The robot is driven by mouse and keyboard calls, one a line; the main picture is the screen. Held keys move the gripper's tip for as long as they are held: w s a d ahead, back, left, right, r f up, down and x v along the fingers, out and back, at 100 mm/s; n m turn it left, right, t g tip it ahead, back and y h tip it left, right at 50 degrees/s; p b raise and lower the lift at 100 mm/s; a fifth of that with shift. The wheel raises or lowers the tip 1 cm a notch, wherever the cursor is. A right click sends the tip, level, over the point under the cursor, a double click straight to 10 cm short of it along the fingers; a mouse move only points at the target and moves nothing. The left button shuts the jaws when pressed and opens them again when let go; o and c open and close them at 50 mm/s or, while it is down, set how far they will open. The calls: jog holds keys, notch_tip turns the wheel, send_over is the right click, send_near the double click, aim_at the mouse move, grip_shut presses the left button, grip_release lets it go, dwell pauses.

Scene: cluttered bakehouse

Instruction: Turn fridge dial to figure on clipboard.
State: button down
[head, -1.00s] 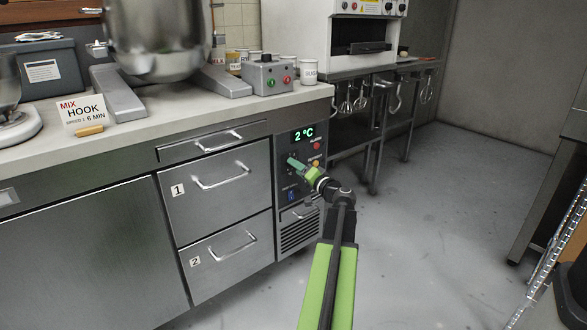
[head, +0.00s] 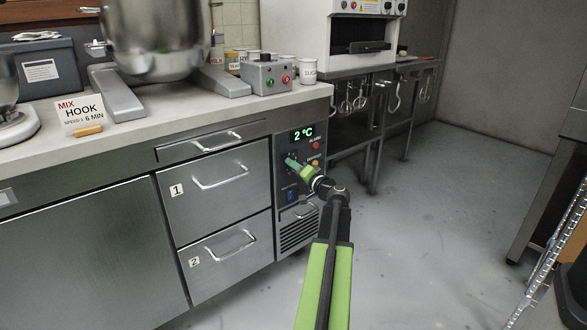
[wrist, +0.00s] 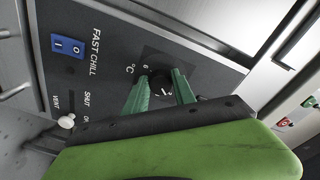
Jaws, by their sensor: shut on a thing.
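The fridge dial (wrist: 164,87) is a black knob on a dark control panel (wrist: 110,60), with °C printed beside it. My gripper (wrist: 163,80) has its two green fingers closed on either side of the dial. In the head view my gripper (head: 291,162) reaches the panel and hides most of the dial. The green display (head: 303,134) above it reads 2 °C. The fridge (head: 222,215) is a steel counter unit with drawers marked 1 and 2. I cannot make out a clipboard with a readable figure in either view.
Below the dial is a blue switch (head: 291,196); the wrist view shows it beside FAST CHILL (wrist: 68,46). A white vent knob (wrist: 67,121) is nearby. A mixer (head: 155,45), a hook card (head: 79,114) and a control box (head: 266,76) stand on the worktop.

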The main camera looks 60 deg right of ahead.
jog(key=shift+w+d+r+m+y+p, duration=0.1)
jog(key=shift+m+p, duration=0.15)
jog(key=shift+m, duration=1)
jog(key=shift+s+d+r+m+y+p, duration=0.1)
jog(key=shift+r+m+p, duration=0.1)
jog(key=shift+m, duration=1)
jog(key=shift+w+r+m+y+p, duration=0.1)
jog(key=shift+m+p, duration=0.15)
jog(key=shift+m, duration=1)
jog(key=c, duration=1)
grip_release()
jog(key=shift+f, duration=0.1)
jog(key=shift+c, duration=0.2)
